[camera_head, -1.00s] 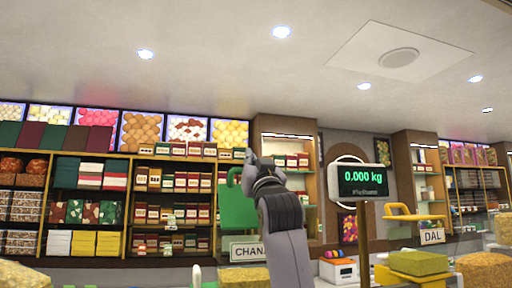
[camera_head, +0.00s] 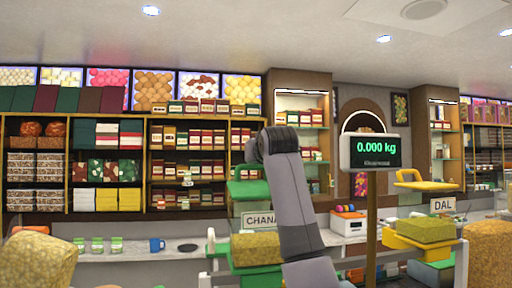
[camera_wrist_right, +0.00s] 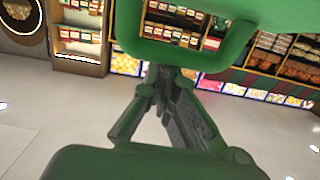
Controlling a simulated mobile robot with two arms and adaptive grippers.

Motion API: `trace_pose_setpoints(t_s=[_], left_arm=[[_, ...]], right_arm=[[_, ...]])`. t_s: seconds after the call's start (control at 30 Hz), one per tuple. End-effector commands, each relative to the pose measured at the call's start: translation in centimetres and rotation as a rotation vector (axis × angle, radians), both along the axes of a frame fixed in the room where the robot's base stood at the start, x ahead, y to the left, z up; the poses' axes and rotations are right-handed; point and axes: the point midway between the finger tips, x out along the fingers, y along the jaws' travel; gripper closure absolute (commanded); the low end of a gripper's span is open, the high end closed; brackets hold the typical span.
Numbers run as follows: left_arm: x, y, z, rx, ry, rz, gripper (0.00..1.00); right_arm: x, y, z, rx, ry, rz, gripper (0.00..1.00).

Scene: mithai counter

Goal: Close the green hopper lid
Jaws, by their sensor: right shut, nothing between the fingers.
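The green hopper lid (camera_head: 248,190) stands raised behind the CHANA sign (camera_head: 260,220) in the head view, partly hidden by my right arm. In the right wrist view a green bar (camera_wrist_right: 185,58), apparently the lid's handle, crosses the top of the picture. My right gripper (camera_wrist_right: 165,80) is shut and empty, its fingertips close to this bar; whether they touch it I cannot tell. In the head view my right wrist is just above and right of the lid, and its fingers are hidden. The hopper (camera_head: 255,250) below the sign holds yellowish grains. My left gripper is not in view.
A scale display (camera_head: 375,151) on a post stands right of my right arm. A yellow hopper lid (camera_head: 425,181) is raised near the DAL sign (camera_head: 443,205). A blue mug (camera_head: 157,245) and small jars stand on the back counter. Stocked shelves line the wall.

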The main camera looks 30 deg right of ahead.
Motion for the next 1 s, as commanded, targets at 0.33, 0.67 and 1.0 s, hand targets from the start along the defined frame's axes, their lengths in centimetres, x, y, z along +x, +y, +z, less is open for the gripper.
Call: trace_pose_setpoints(t_s=[0.33, 0.67, 1.0], left_arm=[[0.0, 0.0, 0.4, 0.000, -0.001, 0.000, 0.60], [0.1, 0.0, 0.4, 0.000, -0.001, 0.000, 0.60], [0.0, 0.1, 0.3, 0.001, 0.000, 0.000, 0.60]], right_arm=[[0.3, 0.0, -1.1, 0.023, 0.086, 0.000, 1.00], [0.3, 0.0, -1.1, 0.024, 0.091, 0.000, 1.00], [-0.6, 0.3, -0.8, 0.024, 0.088, 0.000, 1.00]])
